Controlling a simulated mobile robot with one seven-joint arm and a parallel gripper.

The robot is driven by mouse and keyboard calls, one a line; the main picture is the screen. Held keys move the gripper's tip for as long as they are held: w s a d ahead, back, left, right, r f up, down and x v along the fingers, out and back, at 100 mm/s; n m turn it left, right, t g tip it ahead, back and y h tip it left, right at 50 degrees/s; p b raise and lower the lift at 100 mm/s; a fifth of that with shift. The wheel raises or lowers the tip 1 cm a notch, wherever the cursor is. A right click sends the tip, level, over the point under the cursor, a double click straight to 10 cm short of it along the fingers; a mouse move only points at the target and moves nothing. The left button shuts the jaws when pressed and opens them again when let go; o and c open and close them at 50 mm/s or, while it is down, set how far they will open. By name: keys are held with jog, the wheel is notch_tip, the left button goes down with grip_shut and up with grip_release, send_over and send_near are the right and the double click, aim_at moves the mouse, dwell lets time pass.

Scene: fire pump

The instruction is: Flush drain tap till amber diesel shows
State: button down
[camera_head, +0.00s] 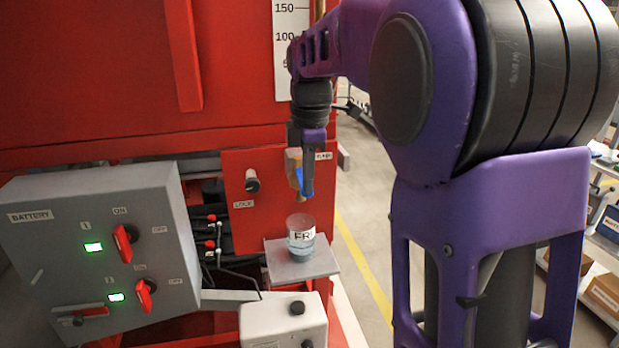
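The drain tap (292,164) shows as a brass-coloured body on the right part of the red panel. A blue part (299,181), seemingly its lever, points down beside my gripper. My gripper (308,190) hangs down in front of the tap. Its fingers overlap the blue part, and I cannot tell whether they touch or hold it. A clear jar (301,238) with a label starting "FR" stands upright below the tap on a small grey shelf (318,262). Pale bluish liquid shows in its lower part, with no amber visible. I cannot make out a stream from the tap.
A grey battery box (60,245) with red switches and two green lights stands at left. A knob (252,181) is on the red panel above a small label. A white box (283,322) sits below the shelf. A white gauge scale (292,60) is above the tap.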

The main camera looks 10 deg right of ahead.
jog(key=shift+s+f, duration=0.1)
jog(key=shift+f, duration=0.45)
jog(key=shift+r, duration=0.15)
dwell(0.9)
jog(key=shift+r+p, duration=0.7)
jog(key=shift+p, duration=0.25)
jog(key=shift+a+r+p, duration=0.1)
jog(key=shift+r+p, duration=0.3)
notch_tip(320, 180, up, 13)
jog(key=s+p, duration=0.2)
jog(key=p, duration=0.2)
jog(key=shift+p, duration=0.35)
jog(key=shift+w, duration=0.1)
